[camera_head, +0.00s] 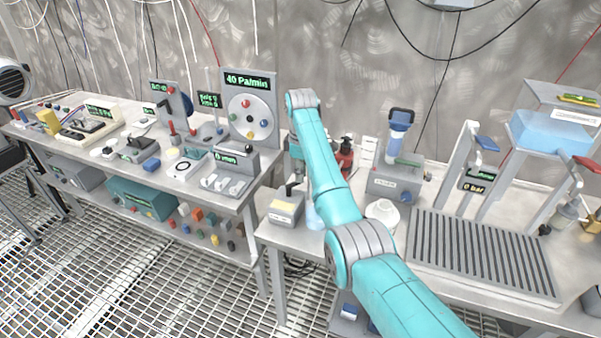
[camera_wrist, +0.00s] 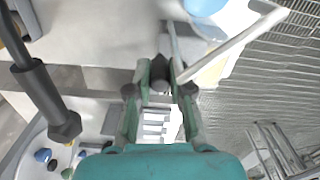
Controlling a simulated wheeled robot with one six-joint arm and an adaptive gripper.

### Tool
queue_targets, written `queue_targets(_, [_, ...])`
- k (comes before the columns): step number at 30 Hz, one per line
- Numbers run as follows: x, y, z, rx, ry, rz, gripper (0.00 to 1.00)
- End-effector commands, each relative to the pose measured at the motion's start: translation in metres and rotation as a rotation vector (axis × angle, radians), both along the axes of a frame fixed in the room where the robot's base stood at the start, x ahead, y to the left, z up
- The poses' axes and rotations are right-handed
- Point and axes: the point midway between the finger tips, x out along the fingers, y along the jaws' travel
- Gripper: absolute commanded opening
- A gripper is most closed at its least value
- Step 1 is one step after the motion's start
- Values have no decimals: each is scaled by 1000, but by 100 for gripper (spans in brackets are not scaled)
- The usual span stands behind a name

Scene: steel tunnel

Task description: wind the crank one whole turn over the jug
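A grey box with a yellowish top and a small black knob or lever (camera_head: 286,207) stands at the front left corner of the right-hand bench; I take it for the crank's unit. A pale bluish vessel (camera_head: 313,216), probably the jug, is beside it, partly hidden by my arm. In the wrist view a pale blue round shape (camera_wrist: 204,6) shows at the top edge, and a light bar (camera_wrist: 240,42) slants down toward my fingers. My gripper (camera_wrist: 160,78) has its fingers either side of a dark knob (camera_wrist: 160,71); whether they touch it is unclear. My arm hides most of this in the head view.
A dark rod with a thick end (camera_wrist: 50,100) is left of my fingers. Left, the other bench carries a wheel panel (camera_head: 250,110) with coloured knobs. Right of my arm are a white round vessel (camera_head: 382,212), a grey box (camera_head: 394,184) and a slatted grate (camera_head: 482,252).

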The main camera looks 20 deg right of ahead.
Motion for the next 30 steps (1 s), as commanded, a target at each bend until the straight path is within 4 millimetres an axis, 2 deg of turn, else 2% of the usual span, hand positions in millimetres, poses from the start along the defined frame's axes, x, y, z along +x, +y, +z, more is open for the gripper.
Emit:
queue_targets(6, [-1, 0, 0, 0, 0, -20, 0])
queue_targets(17, [-11, -2, 0, 0, 0, -254, 0])
queue_targets(27, [-12, -2, 0, 0, 0, -273, 0])
queue_targets(28, [-12, -2, 0, 0, 0, -273, 25])
queue_targets(30, [-12, -2, 0, 0, 0, -272, 43])
